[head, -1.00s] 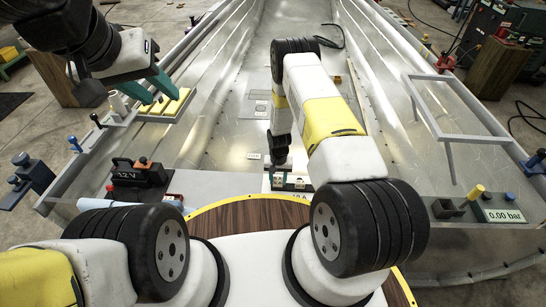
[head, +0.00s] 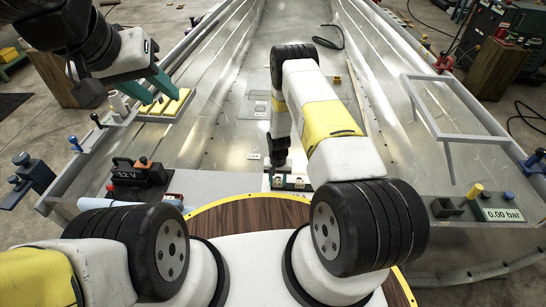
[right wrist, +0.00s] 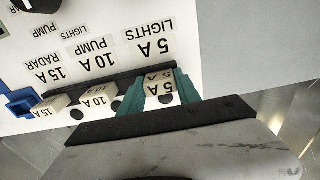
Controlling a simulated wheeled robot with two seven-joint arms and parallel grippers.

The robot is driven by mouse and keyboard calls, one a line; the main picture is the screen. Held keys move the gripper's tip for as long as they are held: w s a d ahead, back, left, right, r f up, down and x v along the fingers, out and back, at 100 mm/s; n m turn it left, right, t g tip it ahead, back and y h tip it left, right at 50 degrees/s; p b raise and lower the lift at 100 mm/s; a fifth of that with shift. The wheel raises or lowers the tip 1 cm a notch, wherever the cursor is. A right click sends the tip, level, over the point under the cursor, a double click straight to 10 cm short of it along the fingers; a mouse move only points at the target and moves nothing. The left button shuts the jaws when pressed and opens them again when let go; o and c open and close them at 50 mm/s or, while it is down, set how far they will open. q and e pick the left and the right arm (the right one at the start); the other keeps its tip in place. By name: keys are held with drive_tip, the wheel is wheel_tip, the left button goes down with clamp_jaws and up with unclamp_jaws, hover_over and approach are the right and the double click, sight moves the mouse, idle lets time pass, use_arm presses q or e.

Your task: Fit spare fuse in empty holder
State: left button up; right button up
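A white panel (right wrist: 75,30) fills the upper left of the right wrist view, with labels for 5 A lights, 10 A pump and 15 A radar. A 15 A fuse (right wrist: 49,107), a 10 A fuse (right wrist: 97,98) and a 5 A fuse (right wrist: 159,86) stand in a row along a black strip. My right gripper (right wrist: 162,88) has a teal finger against each side of the 5 A fuse. Whether that fuse is seated is hidden. In the head view my right gripper (head: 281,166) is low over the panel. My left gripper (head: 163,92) is open and empty above yellow blocks.
Several yellow blocks (head: 172,104) lie on a tray at the left. A black 12 V battery (head: 138,172) stands nearer. A blue part (right wrist: 20,102) sits beside the 15 A fuse. A pressure display (head: 502,215) is at the right. The hull floor beyond is mostly clear.

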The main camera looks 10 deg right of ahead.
wheel_tip(320, 180, up, 12)
wheel_tip(320, 180, up, 18)
drive_tip(key=t, duration=0.1)
hover_over(278, 180)
drive_tip(key=w, duration=0.2)
drive_tip(key=s+d+r+t+y, duration=0.1)
drive_tip(key=s+r, duration=0.1)
drive_tip(key=r, duration=0.5)
drive_tip(key=s+r+t, duration=0.1)
drive_tip(key=s+r, duration=0.1)
drive_tip(key=r, duration=0.5)
drive_tip(key=s+r+n+t, duration=0.1)
drive_tip(key=s+r, duration=0.8)
drive_tip(key=s, duration=0.2)
drive_tip(key=s+d+r+n+t+y, duration=0.1)
drive_tip(key=s+r+n+t, duration=0.1)
drive_tip(key=s+r, duration=0.7)
drive_tip(key=s, duration=0.3)
drive_tip(key=shift+d+r, duration=0.2)
drive_tip(key=shift+r, duration=0.05)
drive_tip(key=shift+s, duration=0.1)
